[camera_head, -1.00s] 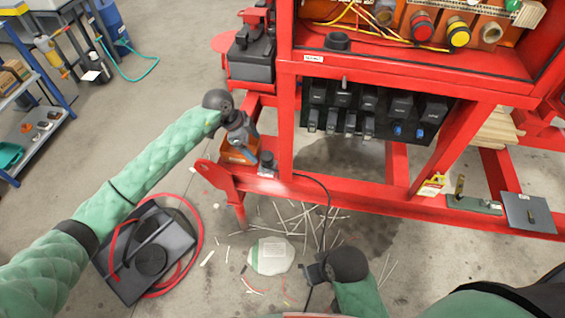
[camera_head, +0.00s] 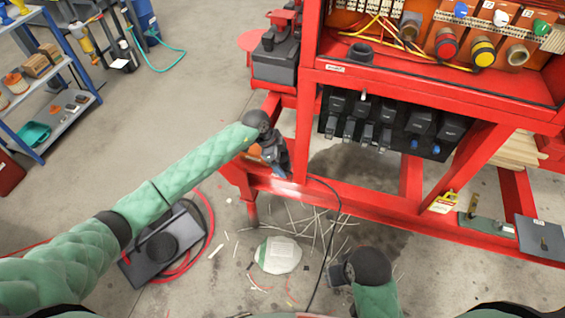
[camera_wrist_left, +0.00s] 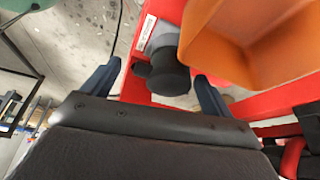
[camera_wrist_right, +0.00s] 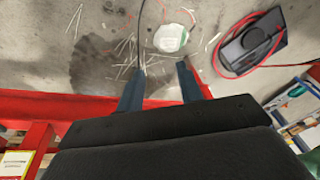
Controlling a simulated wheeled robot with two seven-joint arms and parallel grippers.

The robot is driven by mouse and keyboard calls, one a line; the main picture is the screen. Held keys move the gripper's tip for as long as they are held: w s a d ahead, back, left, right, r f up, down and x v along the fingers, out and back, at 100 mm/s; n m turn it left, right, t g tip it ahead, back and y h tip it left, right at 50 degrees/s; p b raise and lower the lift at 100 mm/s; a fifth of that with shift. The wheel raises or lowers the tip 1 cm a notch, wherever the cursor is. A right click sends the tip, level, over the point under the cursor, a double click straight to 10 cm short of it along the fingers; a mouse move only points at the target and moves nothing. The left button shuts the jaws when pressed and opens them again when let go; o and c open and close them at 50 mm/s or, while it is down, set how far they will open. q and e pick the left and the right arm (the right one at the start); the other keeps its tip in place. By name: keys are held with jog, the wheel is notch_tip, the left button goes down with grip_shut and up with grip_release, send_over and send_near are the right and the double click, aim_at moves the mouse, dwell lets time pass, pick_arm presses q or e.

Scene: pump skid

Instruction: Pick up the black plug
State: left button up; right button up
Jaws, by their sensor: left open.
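The black plug (camera_wrist_left: 168,75) shows in the left wrist view as a dark round piece at a grey fitting on the red beam. My left gripper (camera_wrist_left: 154,84) is open, with one finger on each side of the plug and visible gaps between. In the head view my left gripper (camera_head: 278,168) is over the red beam and hides the plug. My right gripper (camera_wrist_right: 160,86) is open and empty, above the floor in front of the skid; it shows at the lower middle of the head view (camera_head: 338,272).
An orange bin (camera_wrist_left: 250,40) is close beside the left gripper. The red skid frame (camera_head: 390,215) runs across the right half. A black case (camera_head: 160,250) with a red hose and a white round bag (camera_head: 278,255) lie on the floor. A shelf (camera_head: 60,125) stands at left.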

aim_at(281, 159)
pick_arm(q)
jog(key=c, duration=1.1)
jog(key=shift+c, duration=0.4)
pick_arm(e)
jog(key=shift+a+f, duration=0.2)
